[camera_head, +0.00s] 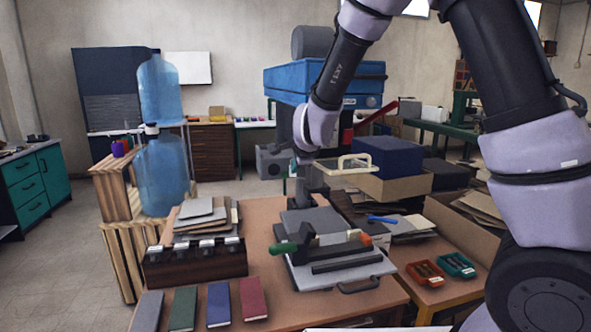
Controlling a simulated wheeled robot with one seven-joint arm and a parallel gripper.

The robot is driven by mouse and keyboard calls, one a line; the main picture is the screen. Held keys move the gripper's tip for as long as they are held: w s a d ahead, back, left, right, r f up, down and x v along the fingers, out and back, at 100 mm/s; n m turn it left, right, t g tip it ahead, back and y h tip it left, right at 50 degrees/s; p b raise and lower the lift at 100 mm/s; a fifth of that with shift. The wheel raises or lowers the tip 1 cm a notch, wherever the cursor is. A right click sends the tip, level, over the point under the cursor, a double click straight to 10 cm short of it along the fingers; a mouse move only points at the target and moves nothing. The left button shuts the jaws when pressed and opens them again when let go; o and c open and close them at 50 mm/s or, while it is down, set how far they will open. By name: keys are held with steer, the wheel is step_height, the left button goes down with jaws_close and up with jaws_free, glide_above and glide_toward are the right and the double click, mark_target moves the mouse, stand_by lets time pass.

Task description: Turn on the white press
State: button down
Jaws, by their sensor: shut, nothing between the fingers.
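No clearly white press stands out. A grey press-like device (340,262) with flat plates, black bars and a green-handled lever (284,248) lies on the brown table. A cream frame-like piece (352,166) shows just right of my gripper; I cannot tell whether it belongs to a press. My gripper (311,180) hangs at the end of my arm, pointing down, above the back of the grey device. It is shut and holds nothing. It appears apart from the device, though depth is hard to judge. No switch or button is distinguishable.
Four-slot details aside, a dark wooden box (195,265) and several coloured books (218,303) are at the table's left. Red and teal trays (455,265), cardboard boxes (467,225) and a blue machine (285,82) stand right and behind. Open floor (65,270) lies left.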

steer(key=shift+r, duration=0.75)
steer(key=v, duration=1)
steer(key=shift+s+r, duration=0.2)
steer(key=shift+s, duration=0.1)
steer(key=s+d+r+n+y, duration=0.2)
steer(key=d+r+n, duration=0.1)
steer(key=d+r, duration=0.2)
steer(key=s+d+r+n+y, duration=0.2)
steer(key=s+d+r+n, duration=0.1)
steer(key=d+r, duration=0.25)
steer(key=s+d+f+n+g+h, duration=0.1)
steer(key=s+d+n+h, duration=0.3)
steer(key=s+d, duration=1)
steer(key=shift+s+d+f+n+g+h, duration=0.15)
steer(key=shift+s+f+n+g+h, duration=0.25)
steer(key=shift+g, duration=0.3)
